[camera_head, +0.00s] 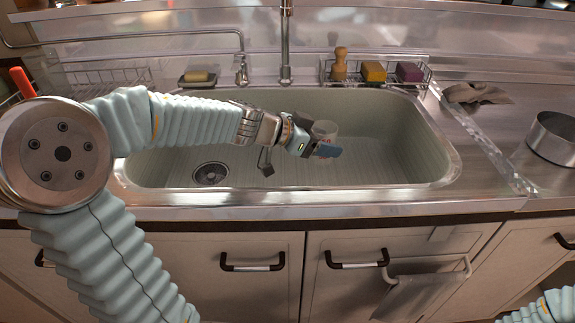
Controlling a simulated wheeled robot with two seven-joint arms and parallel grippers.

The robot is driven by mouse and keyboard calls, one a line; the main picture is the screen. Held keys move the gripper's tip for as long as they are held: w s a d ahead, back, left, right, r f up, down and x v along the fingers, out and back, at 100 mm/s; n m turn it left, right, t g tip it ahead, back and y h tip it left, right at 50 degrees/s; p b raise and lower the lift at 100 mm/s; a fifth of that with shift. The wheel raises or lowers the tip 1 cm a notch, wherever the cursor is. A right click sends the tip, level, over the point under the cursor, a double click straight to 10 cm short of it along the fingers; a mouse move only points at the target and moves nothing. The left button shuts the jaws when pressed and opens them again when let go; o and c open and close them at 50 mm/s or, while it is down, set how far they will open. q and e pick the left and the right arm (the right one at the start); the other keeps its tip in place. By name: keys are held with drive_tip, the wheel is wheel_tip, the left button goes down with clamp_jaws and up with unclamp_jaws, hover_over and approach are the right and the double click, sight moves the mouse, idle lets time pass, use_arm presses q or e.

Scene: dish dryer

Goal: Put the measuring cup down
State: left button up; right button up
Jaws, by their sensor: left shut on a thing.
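The measuring cup (326,129) is a pale, whitish cup with faint red markings, seen over the sink (405,148). My left gripper (325,150) reaches in from the left and is shut on the cup, its fingers covering the cup's near side. The cup looks about upright. I cannot tell whether its base touches the sink floor. My right gripper is out of view; only a bit of my right arm shows at the bottom right corner.
A faucet (286,45) stands behind the sink. A wire rack holds a brush (340,64), a yellow sponge (373,72) and a purple sponge (409,72). A soap dish (198,78) is at back left. A cloth (477,93) and a metal pot (553,138) are on the right counter.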

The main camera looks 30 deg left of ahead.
use_arm(q)
drive_tip(key=a+f, duration=0.2)
drive_tip(key=a, duration=0.1)
drive_tip(key=a+f, duration=0.2)
drive_tip(key=a, duration=0.1)
drive_tip(key=w+a+f, duration=0.1)
drive_tip(key=a+f, duration=0.2)
drive_tip(key=shift+f, duration=0.1)
drive_tip(key=f, duration=0.3)
drive_tip(key=shift+a+f, duration=0.2)
drive_tip(key=shift+a, duration=0.15)
drive_tip(key=shift+f, duration=0.3)
drive_tip(key=shift+f, duration=0.1)
drive_tip(key=o, duration=1.1)
drive_tip(key=shift+c, duration=0.2)
